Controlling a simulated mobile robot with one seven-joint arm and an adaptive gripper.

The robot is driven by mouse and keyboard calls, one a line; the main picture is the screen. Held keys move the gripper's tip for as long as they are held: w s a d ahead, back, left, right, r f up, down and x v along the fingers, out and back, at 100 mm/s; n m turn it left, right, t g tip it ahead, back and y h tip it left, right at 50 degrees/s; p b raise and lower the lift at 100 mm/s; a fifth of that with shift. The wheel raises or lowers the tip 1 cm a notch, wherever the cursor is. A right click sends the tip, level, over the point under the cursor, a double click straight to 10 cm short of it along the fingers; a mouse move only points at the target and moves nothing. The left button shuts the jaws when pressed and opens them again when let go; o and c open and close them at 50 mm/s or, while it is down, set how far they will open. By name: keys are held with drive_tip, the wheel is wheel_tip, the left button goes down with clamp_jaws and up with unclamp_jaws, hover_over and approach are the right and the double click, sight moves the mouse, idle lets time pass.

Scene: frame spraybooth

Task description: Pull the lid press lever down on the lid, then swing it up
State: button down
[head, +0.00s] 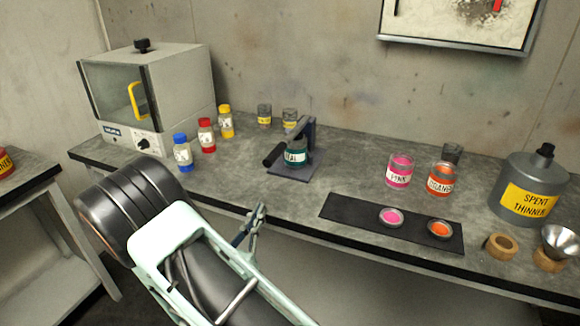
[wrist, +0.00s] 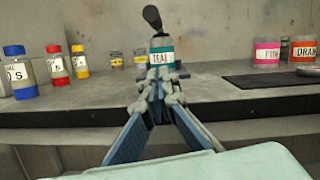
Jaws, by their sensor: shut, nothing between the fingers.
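The lid press (head: 309,135) stands on the bench with a dark base plate and an upright post. The teal jar (head: 296,156), labelled TEAL, sits in it; the jar also shows in the wrist view (wrist: 162,56). The press lever (head: 273,155) ends in a black grip that reaches toward the front left in the head view. In the wrist view the lever's grip (wrist: 152,18) stands above the jar. My gripper (head: 260,208) is shut and empty, in front of the bench edge and apart from the press. Its fingertips (wrist: 159,80) overlap the jar's lower front in the wrist view.
Blue (head: 183,153), red (head: 206,136) and yellow (head: 226,122) bottles stand left of the press. A dark mat (head: 340,208), pink jar (head: 400,171) and orange jar (head: 441,179) are to the right. The bench front edge lies between my gripper and the press.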

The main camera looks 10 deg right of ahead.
sight(272, 157)
drive_tip(key=x, duration=1)
drive_tip(key=shift+w+d, duration=0.1)
drive_tip(key=shift+d, duration=0.45)
drive_tip(key=r, duration=0.1)
drive_tip(key=r+p, duration=0.1)
drive_tip(key=shift+w+a+r, duration=0.15)
drive_tip(key=shift+a+r, duration=0.1)
drive_tip(key=shift+r, duration=0.05)
drive_tip(key=shift+a+r, duration=0.1)
drive_tip(key=shift+r, duration=0.55)
wheel_tip(272, 157, up, 4)
drive_tip(key=p, duration=0.3)
drive_tip(key=shift+a+f, duration=0.1)
drive_tip(key=shift+f, duration=0.1)
